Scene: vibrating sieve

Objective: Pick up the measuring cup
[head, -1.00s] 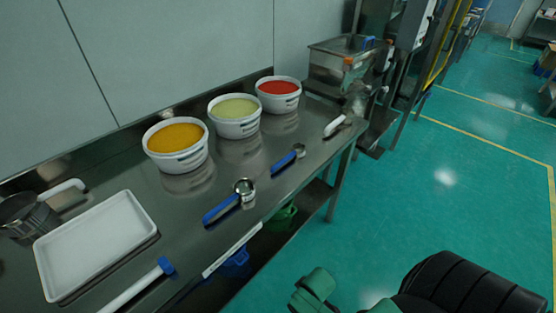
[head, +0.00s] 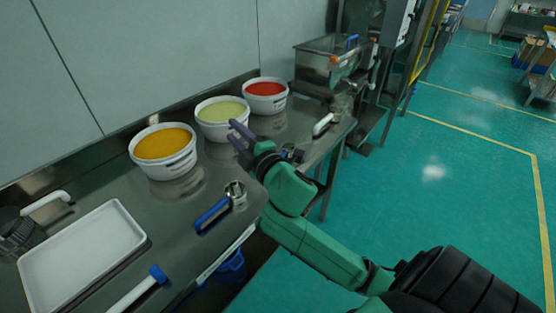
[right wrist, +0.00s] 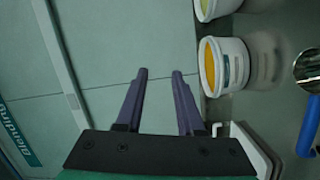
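A metal measuring cup with a blue handle (head: 213,212) lies on the steel table near its front edge. In the right wrist view its round metal bowl (right wrist: 308,66) shows at the right edge. A second small metal cup (head: 292,153) is mostly hidden behind my right gripper. My right gripper (head: 233,131) is above the table, beyond the larger cup and in front of the green tub. In the right wrist view, its purple fingers (right wrist: 160,73) are apart with nothing between them. My left gripper is not in view.
Tubs with orange (head: 165,145), pale green (head: 222,110) and red (head: 266,89) contents line the wall. A white tray (head: 134,239) and a metal vessel (head: 16,232) are at left. A white-handled tool (head: 323,124) lies at the far right end.

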